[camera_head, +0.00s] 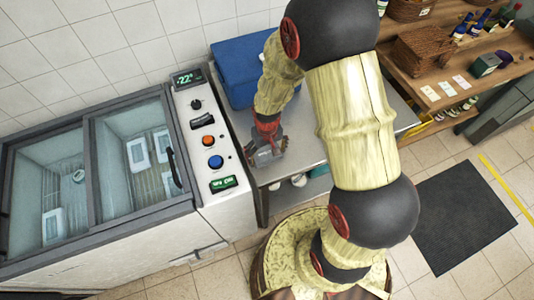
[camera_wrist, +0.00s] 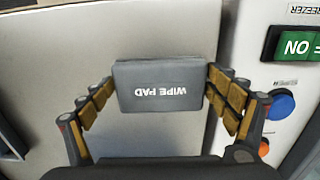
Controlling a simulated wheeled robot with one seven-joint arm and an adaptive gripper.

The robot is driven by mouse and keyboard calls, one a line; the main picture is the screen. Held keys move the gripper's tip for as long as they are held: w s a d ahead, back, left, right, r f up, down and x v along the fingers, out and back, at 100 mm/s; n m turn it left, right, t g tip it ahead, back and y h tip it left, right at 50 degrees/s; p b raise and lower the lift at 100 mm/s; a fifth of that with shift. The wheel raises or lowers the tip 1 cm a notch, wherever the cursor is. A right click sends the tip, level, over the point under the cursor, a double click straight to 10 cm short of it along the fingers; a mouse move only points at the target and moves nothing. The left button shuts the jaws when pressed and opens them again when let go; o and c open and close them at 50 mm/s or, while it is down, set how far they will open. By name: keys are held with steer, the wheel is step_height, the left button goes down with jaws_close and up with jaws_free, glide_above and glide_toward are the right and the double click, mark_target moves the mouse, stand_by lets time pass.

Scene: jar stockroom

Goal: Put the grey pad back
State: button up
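The grey pad, marked "WIPE PAD" (camera_wrist: 160,85), shows in the middle of the wrist view, its lettering upside down. My gripper (camera_wrist: 160,78) has a finger against each side of the pad, and the fingertips appear to touch its edges. In the head view, my gripper (camera_head: 267,151) points down at the left front part of the metal table (camera_head: 304,143), beside the freezer's control panel. I cannot tell whether the pad rests on the table or is just above it.
A chest freezer (camera_head: 150,243) with glass lids stands left; its panel (camera_head: 208,140) has red and blue buttons and a green switch. A blue cooler box (camera_head: 237,68) stands at the table's back. Wooden shelves (camera_head: 440,90) with baskets are right. A dark mat (camera_head: 462,220) lies on the floor.

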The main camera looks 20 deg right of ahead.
steer(key=shift+o, duration=1.1)
steer(key=shift+r, duration=0.1)
step_height(320, 180, up, 12)
steer(key=p, duration=0.3)
step_height(320, 180, up, 16)
steer(key=f+t, duration=0.1)
steer(key=t, duration=0.2)
glide_above(267, 154)
steer(key=s, duration=0.4)
steer(key=s+r+t, duration=0.2)
steer(key=s+r, duration=0.7)
steer(key=r, duration=0.2)
steer(key=shift+s+r+t, duration=0.3)
steer(key=shift+s, duration=0.05)
step_height(267, 154, down, 4)
steer(key=b, duration=0.4)
